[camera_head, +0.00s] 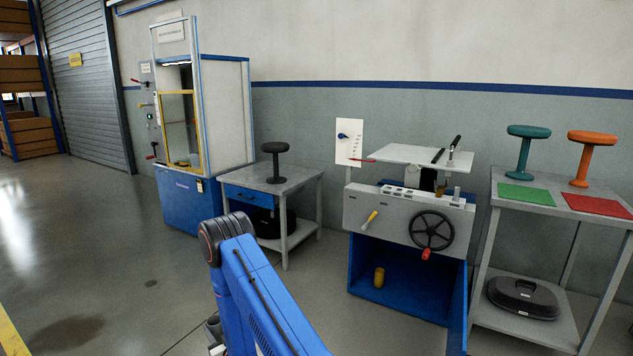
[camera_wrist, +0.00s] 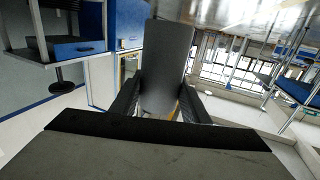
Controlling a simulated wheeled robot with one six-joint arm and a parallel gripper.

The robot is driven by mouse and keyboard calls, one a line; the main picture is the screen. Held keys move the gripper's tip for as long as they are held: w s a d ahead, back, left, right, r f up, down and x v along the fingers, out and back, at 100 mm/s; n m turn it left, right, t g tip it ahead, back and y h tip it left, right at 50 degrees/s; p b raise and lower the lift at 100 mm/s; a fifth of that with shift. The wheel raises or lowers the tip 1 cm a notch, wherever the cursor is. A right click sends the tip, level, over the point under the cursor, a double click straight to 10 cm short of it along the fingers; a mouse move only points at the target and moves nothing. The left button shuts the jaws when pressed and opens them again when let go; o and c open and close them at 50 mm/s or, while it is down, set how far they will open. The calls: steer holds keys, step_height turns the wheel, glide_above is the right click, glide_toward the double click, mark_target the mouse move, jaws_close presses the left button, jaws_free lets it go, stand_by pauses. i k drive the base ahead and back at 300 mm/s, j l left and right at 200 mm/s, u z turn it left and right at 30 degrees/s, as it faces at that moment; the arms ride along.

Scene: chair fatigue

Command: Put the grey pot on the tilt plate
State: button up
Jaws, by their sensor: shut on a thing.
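In the wrist view a plain grey cylinder, which I take to be the grey pot (camera_wrist: 166,60), sits between the two dark fingers of my gripper (camera_wrist: 161,100). The fingers press on its sides, and its far end points away from the wrist. The tilt plate (camera_head: 400,154) is the pale flat plate on top of the grey machine in the head view, with a dark bar and a lever at its right side. In the head view my blue arm is low in the middle, well apart from the plate; my gripper and the pot cannot be made out clearly there.
The machine has a handwheel (camera_head: 431,230) and a yellow cylinder (camera_head: 379,277) in its blue open base. A small table (camera_head: 245,178) with a black stool stands left of it. A right-hand table (camera_head: 550,182) holds green and orange stools. Open floor (camera_head: 130,270) lies at left.

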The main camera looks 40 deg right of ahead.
mark_target(421, 157)
steer(key=i+j+u, duration=0.15)
steer(key=i+u, duration=0.15)
steer(key=i, duration=0.15)
steer(key=i+u, duration=0.35)
steer(key=i, duration=3)
steer(key=i+z, duration=0.3)
steer(key=z, duration=0.2)
steer(key=i+j+z, duration=0.15)
steer(key=i+z, duration=0.15)
steer(key=z, duration=3.4)
steer(key=i, duration=0.15)
